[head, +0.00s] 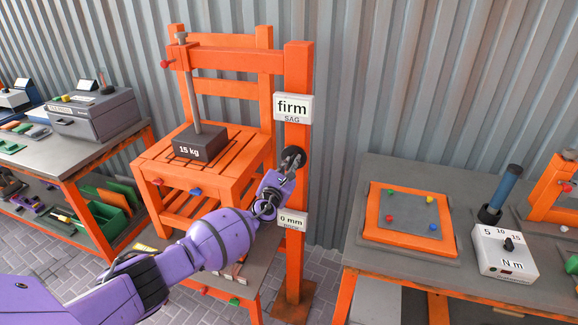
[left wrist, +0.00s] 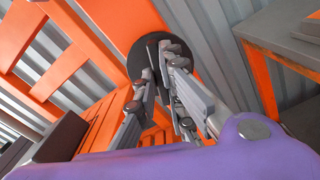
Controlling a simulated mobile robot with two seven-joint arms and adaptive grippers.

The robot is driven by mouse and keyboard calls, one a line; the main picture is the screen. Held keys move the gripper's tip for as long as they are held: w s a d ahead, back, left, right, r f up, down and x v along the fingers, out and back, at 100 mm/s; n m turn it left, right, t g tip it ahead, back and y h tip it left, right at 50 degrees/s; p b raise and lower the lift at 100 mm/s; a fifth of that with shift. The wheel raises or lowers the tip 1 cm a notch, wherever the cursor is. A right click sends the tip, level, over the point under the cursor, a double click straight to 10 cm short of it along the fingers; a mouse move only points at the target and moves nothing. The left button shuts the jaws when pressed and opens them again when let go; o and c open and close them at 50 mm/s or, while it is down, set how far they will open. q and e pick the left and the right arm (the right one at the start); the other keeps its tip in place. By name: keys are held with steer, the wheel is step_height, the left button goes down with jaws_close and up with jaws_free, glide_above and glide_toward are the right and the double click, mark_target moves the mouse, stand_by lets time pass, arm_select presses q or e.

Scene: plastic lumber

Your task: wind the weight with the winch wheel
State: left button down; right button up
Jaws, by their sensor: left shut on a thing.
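The winch wheel (head: 293,155) is a small dark disc on the side of the orange post (head: 297,190). My left gripper (head: 284,171) is at the wheel and shut on it. In the left wrist view, the fingers (left wrist: 160,68) close in front of the dark wheel (left wrist: 138,60); the exact part gripped is hidden between them. The weight (head: 203,148), a dark block marked 15 kg, is on or just above the slatted orange chair seat (head: 240,163), below a grey rod (head: 192,95). My right gripper is out of view.
The post carries a sign reading "firm SAG" (head: 293,107) and a lower sign reading "0 mm" (head: 292,221). A right bench holds an orange-framed panel (head: 375,215) and an N m box (head: 505,252). A left bench holds a grey machine (head: 95,115).

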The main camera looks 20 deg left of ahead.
arm_select(q)
steer(key=shift+m, duration=0.3)
steer(key=c, duration=1.8)
jaws_free()
steer(key=shift+c, duration=0.2)
steer(key=shift+s, duration=0.1)
steer(key=s, duration=1.1)
steer(key=shift+s+a, duration=0.25)
steer(key=shift+s, duration=0.15)
